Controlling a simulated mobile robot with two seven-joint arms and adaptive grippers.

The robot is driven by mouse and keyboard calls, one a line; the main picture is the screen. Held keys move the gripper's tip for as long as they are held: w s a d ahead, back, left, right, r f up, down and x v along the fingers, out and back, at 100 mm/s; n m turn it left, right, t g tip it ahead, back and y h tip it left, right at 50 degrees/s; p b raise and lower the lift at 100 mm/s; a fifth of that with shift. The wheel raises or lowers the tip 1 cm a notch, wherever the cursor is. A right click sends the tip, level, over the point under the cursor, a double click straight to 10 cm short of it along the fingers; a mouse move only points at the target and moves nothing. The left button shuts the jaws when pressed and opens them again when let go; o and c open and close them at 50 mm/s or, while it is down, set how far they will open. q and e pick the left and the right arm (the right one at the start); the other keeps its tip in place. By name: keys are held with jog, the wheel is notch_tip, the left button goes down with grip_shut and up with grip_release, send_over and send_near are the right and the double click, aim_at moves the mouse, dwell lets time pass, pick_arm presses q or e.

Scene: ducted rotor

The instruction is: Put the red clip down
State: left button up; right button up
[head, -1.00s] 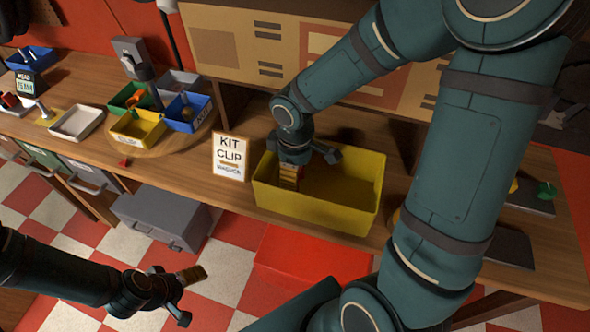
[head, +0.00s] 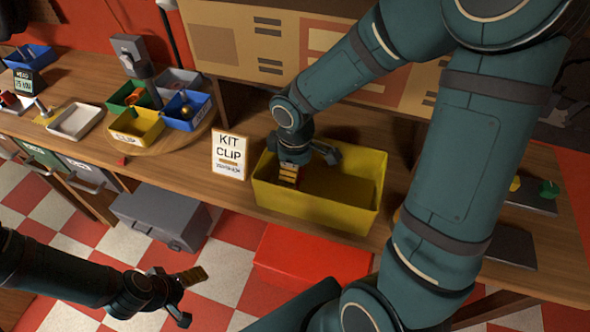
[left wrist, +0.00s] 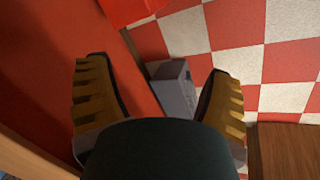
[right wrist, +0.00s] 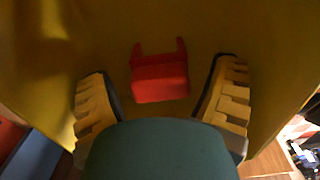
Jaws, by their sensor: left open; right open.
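The red clip (right wrist: 160,84) is inside the yellow bin (head: 318,205), seen in the right wrist view with its two prongs pointing up in the picture. My right gripper (head: 288,174) reaches down into that bin. In the right wrist view its open fingers (right wrist: 164,68) stand apart on either side of the clip, with a visible gap on both sides. Whether the clip rests on the bin floor is hard to tell. My left gripper (head: 192,290) is open and empty above the floor in front of the bench. A "KIT CLIP" sign (head: 230,156) stands left of the bin.
Left of the sign, a round wooden turntable (head: 150,143) carries several small coloured trays. A white tray (head: 75,122) lies further left. A grey box (head: 160,218) and a red box (head: 310,262) are below the bench front. Dark plates lie on the bench at right.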

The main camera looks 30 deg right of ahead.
jog(key=shift+r+p, duration=0.35)
jog(key=shift+r, duration=0.25)
notch_tip(320, 180, up, 12)
jog(key=p, duration=0.2)
jog(key=shift+f, duration=0.15)
